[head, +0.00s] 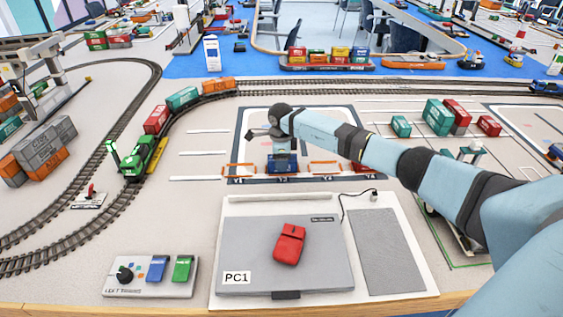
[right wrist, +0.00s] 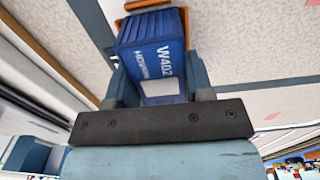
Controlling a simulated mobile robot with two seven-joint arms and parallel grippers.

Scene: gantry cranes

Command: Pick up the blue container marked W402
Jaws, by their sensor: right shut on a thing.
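The blue container marked W402 (right wrist: 150,48) shows in the right wrist view, its white lettering readable on one side. It sits between the two fingers of my right gripper (right wrist: 158,78), which is shut on it. In the head view the blue container (head: 283,168) is below my right gripper (head: 282,155), at the near edge of a marked pad. I cannot tell whether it touches the surface below. My left gripper is not in view.
A green train (head: 138,157) stands on the left track.

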